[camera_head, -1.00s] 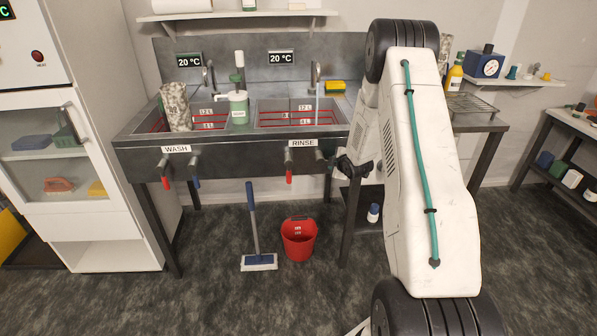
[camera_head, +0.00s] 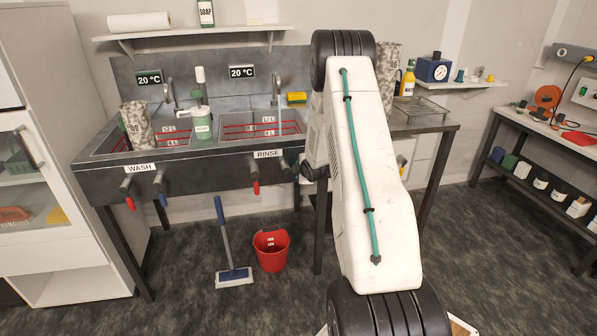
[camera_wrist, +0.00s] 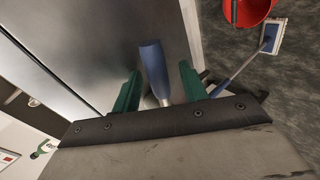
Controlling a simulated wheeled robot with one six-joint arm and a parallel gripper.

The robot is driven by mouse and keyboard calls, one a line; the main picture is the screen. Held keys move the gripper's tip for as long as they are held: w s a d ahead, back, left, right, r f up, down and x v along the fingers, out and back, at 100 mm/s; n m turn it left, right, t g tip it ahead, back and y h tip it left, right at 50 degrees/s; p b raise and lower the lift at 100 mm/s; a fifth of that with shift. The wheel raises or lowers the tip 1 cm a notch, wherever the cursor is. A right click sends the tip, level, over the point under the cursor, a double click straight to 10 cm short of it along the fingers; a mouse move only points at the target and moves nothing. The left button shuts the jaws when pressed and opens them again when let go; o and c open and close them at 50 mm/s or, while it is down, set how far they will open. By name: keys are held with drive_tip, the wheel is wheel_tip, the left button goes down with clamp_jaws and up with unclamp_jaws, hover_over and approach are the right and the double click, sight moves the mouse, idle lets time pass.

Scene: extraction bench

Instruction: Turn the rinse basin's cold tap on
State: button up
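The rinse basin (camera_head: 263,143) is the right-hand one in the steel sink, with a RINSE label (camera_head: 268,154) on its front. A red-handled tap (camera_head: 256,186) hangs below the label. The blue tap handle (camera_wrist: 153,65) shows in the wrist view, beside the steel front. My gripper (camera_wrist: 159,68) is open, its two green fingers either side of the blue handle with gaps showing. In the head view my arm mostly hides the gripper and this handle. A thin pale line hangs below the rinse spout (camera_head: 276,84); I cannot tell whether it is water.
A red bucket (camera_head: 271,252) and a blue-handled floor brush (camera_head: 234,275) stand below the sink. The wash basin's red (camera_head: 130,203) and blue (camera_head: 163,200) tap handles are further left. A side table with a wire rack (camera_head: 418,107) stands right of the sink.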

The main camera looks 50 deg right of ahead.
drive_tip(key=shift+a+r, duration=0.1)
drive_tip(key=v, duration=0.7)
drive_tip(key=shift+s, duration=0.2)
drive_tip(key=shift+r, duration=0.1)
idle(0.4)
